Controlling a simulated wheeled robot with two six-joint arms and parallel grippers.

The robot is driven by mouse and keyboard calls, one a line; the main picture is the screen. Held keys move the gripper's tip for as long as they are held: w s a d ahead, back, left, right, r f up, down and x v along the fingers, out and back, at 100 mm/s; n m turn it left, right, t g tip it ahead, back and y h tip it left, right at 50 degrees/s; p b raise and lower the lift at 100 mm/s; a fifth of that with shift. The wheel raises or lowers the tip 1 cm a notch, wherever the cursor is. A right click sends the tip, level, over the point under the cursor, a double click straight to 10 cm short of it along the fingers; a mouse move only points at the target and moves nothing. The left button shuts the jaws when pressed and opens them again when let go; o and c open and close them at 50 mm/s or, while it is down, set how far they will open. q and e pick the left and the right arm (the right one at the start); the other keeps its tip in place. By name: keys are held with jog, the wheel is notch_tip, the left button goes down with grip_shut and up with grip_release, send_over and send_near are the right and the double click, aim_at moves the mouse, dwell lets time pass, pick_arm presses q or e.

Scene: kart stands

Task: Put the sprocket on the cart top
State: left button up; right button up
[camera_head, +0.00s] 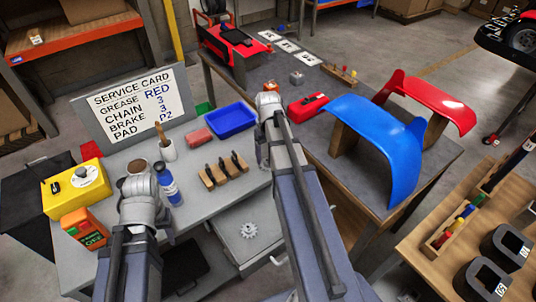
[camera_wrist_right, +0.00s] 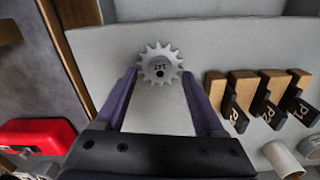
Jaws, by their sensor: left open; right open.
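The sprocket (camera_head: 248,230) is a small pale grey toothed wheel with a dark centre hole. In the head view my right fingers are hidden. My left arm reaches over the cart's left part, its fingers out of sight.
On the cart top stand a wooden rack of brake pads (camera_head: 224,171), a blue bin (camera_head: 231,120), a blue bottle (camera_head: 168,184) and a cup (camera_head: 167,150). The service card (camera_head: 135,103) stands behind. A bench (camera_head: 340,87) with a red case (camera_head: 308,103) adjoins at right.

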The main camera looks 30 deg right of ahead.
notch_tip(320, 180, up, 10)
jog(key=p, duration=0.9)
jog(key=shift+r, duration=0.2)
jog(key=s+a+n, duration=0.2)
jog(key=s+a, duration=0.4)
jog(key=a, duration=0.8)
jog(key=s+a+n+h, duration=0.1)
jog(key=s+a, duration=0.5)
jog(key=a, duration=0.8)
jog(key=shift+s+a+n, duration=0.2)
jog(key=shift+a+n, duration=0.2)
jog(key=shift+n, duration=0.5)
